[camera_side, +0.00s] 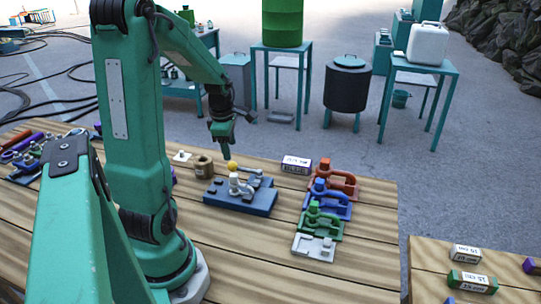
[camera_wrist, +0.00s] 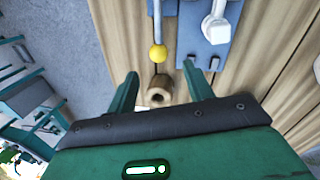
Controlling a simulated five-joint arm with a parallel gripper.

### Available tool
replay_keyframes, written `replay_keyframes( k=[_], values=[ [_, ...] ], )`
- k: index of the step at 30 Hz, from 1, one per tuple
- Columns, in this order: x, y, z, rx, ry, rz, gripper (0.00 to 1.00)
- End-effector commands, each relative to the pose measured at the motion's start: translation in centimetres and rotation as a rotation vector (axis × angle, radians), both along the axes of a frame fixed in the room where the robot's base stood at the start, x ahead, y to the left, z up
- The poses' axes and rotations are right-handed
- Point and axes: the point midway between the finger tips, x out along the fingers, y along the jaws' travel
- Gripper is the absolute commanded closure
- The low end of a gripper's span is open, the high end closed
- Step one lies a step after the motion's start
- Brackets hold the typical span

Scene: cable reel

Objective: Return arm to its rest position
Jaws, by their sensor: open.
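My gripper (camera_side: 226,152) hangs over the wooden table in the side view, above the back of a blue fixture plate (camera_side: 240,202). In the wrist view its two fingers (camera_wrist: 160,76) are spread apart with nothing held between them. A small brown cylinder with a hole in its top (camera_side: 203,166) stands on the table left of the plate. It shows in the wrist view (camera_wrist: 158,92) between the fingers in the picture, and I cannot tell its distance below them. A yellow ball on a rod (camera_wrist: 158,53) lies just beyond it.
Red, blue and green clamp-like pieces (camera_side: 323,217) stand in a row to the right, with a pale grey piece (camera_side: 314,246) at the near end. A labelled purple box (camera_side: 296,165) sits behind. A second table (camera_side: 430,266) is at the right. Bare wood lies in front.

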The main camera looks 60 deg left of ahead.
Motion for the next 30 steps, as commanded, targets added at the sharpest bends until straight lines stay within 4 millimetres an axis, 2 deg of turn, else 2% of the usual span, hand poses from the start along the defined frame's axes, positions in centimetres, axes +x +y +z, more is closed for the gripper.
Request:
replay_keyframes(
  k=[9,14,20,30],
  values=[
    [0.1,-0.1,0.1,0.001,0.0,-0.008,0.48],
    [0.5,-1.1,0.7,0.016,0.0,-0.085,0.48],
    [1.7,-4.2,2.9,0.068,0.0,-0.346,0.48],
    [2.6,-12.3,7.3,0.219,0.005,-1.013,0.48]
  ],
)
